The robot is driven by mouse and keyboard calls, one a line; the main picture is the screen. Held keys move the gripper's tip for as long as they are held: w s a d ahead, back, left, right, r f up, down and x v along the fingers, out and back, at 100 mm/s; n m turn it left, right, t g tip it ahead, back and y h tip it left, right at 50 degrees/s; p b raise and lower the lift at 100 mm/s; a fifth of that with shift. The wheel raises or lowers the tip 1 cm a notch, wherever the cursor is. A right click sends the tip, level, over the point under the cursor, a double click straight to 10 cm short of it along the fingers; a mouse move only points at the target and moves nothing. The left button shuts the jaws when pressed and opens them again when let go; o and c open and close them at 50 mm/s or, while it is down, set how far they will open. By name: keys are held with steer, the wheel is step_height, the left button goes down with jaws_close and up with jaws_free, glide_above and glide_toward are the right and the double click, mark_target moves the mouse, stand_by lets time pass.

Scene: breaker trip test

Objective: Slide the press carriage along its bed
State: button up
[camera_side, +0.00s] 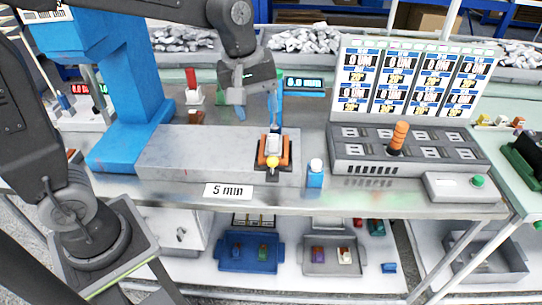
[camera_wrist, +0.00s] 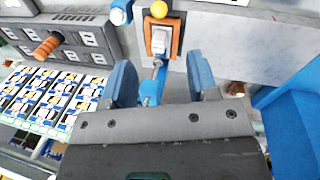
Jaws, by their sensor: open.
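The press carriage appears to be the orange-framed unit (camera_side: 285,152) with a pale body and a yellow ball at its front. It sits at the right end of the long grey bed (camera_side: 190,152). A blue upright with a metal rod stands behind it. My gripper (camera_side: 257,115) is above and behind the carriage, pointing down. In the wrist view my gripper (camera_wrist: 159,65) has its two blue fingers apart, with the blue upright and rod showing between them. The orange frame (camera_wrist: 177,38) shows just beyond the fingertips. I cannot tell whether a finger touches the upright.
A blue press column (camera_side: 140,85) stands at the bed's left end. A white-capped blue bottle (camera_side: 315,174) stands just right of the bed. Further right is a grey panel (camera_side: 440,150) with an orange handle (camera_side: 398,138) under a display board (camera_side: 415,80). The bed's top left of the carriage is clear.

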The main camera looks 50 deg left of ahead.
mark_target(271, 157)
steer(key=f, duration=0.4)
steer(key=w+d+f, duration=0.1)
steer(key=f, duration=0.4)
steer(key=w+f, duration=0.1)
steer(key=f, duration=0.3)
steer(key=shift+w+d+f, duration=0.2)
steer(key=shift+d+f, duration=0.1)
steer(key=shift+f, duration=0.05)
jaws_close()
